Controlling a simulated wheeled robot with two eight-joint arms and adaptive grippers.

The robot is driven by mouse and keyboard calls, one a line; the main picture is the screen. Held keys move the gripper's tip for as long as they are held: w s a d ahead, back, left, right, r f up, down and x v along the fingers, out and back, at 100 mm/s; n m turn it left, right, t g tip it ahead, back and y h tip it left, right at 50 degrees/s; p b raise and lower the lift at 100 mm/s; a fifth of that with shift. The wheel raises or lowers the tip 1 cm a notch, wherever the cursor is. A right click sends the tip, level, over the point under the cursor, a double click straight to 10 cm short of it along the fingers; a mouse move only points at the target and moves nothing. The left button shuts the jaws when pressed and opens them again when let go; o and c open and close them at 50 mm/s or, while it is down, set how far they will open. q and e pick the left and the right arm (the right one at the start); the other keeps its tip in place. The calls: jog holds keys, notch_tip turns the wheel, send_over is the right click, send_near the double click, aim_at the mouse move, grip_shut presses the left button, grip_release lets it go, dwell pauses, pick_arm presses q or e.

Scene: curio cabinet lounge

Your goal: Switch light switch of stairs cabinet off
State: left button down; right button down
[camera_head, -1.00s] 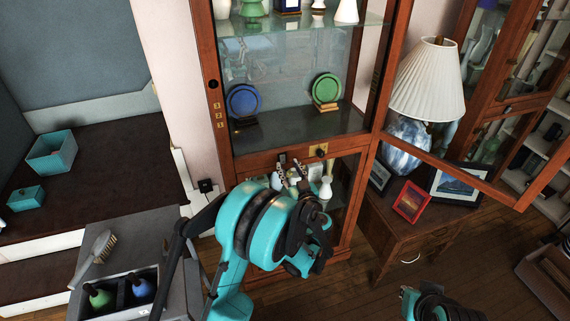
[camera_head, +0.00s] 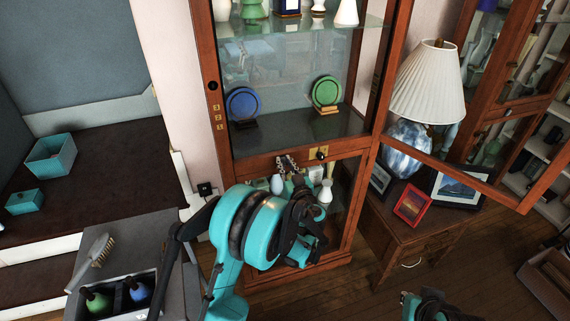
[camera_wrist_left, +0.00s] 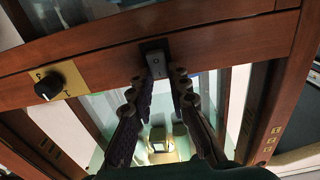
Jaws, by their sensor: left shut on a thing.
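The tall wooden glass cabinet (camera_head: 245,166) stands in the middle of the head view, with blue and green plates on its shelf. Its small dark light switch (camera_wrist_left: 155,62) sits on the wooden rail in the left wrist view, with a pale rocker. My left gripper (camera_head: 288,163) reaches up to this rail and hides the switch in the head view. In the left wrist view my left gripper (camera_wrist_left: 158,77) has one fingertip at each side of the switch's lower part, shut on it.
A black knob (camera_head: 322,153) on a brass plate sits on the rail right of the switch. An open glass door (camera_head: 460,176) swings out at the right, before a lamp (camera_head: 428,85) and picture frames. A grey box with bottles stands at the lower left.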

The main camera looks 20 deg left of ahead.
pick_arm(q)
jog(key=t+y, duration=0.1)
jog(key=f+t, duration=0.1)
jog(key=t+y, duration=0.1)
jog(key=t, duration=0.1)
jog(key=shift+s+d+f+y, duration=0.1)
jog(key=shift+s+f+y, duration=0.05)
jog(key=shift+f+y, duration=0.15)
jog(key=shift+r, duration=0.1)
jog(key=c, duration=1.4)
grip_release()
jog(key=shift+c, duration=0.2)
notch_tip(320, 180, up, 10)
